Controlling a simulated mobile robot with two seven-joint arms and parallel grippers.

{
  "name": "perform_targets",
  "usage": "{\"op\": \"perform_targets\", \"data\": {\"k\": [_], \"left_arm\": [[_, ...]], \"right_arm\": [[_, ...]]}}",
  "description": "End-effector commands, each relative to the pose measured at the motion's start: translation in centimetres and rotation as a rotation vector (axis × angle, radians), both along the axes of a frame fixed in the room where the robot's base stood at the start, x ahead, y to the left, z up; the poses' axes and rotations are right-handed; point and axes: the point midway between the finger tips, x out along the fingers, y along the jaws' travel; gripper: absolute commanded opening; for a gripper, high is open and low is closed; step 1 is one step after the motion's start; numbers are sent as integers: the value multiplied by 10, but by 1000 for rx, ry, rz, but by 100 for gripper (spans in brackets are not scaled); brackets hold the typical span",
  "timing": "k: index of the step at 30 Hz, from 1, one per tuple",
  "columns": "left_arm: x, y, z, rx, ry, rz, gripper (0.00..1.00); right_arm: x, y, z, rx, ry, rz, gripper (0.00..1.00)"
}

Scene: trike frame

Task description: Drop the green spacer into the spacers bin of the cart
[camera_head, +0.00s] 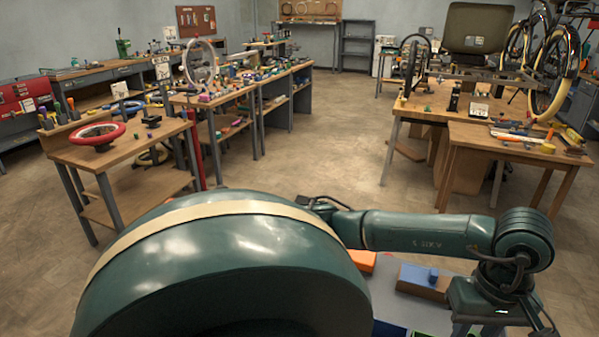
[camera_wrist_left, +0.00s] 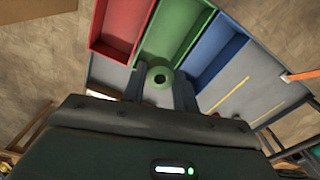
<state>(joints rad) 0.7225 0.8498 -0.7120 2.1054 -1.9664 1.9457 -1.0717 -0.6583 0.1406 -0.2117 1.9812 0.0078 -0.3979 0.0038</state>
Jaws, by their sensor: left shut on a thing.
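The green spacer (camera_wrist_left: 160,77) is a short ring with a dark centre hole. It sits between the two fingertips of my left gripper (camera_wrist_left: 161,88), which is shut on it. In the left wrist view it overlaps the near end of the green bin (camera_wrist_left: 178,30), and its height above the bin is hard to tell. The cart also holds a red bin (camera_wrist_left: 108,48) on the left and a blue bin (camera_wrist_left: 222,50) on the right. My right gripper is not in view.
A grey cart surface with yellow lines (camera_wrist_left: 230,95) lies right of the bins. On the cart, a wooden block with a blue piece (camera_head: 433,275) stands near my wrist, and an orange item (camera_head: 366,261) lies farther left. Cluttered workbenches stand beyond open floor.

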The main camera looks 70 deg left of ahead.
Motion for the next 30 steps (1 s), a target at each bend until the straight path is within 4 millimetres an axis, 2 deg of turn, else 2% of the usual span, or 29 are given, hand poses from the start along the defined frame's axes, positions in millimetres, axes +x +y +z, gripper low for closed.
{"op": "perform_targets", "data": {"k": [1, 3, 9, 21, 22, 30], "left_arm": [[0, 0, -11, 0, 1, 0, 4], [0, 0, -19, -1, 2, 0, 4], [0, 0, -36, -1, 0, 0, 4], [0, 0, -42, 0, -1, 1, 4], [0, 0, -42, 0, -1, 1, 30], [0, 0, -42, 0, -1, 0, 52]], "right_arm": [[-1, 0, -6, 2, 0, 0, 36], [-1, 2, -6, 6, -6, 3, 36], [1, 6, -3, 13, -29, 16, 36], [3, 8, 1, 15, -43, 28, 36], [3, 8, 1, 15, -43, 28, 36], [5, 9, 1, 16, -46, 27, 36]]}}
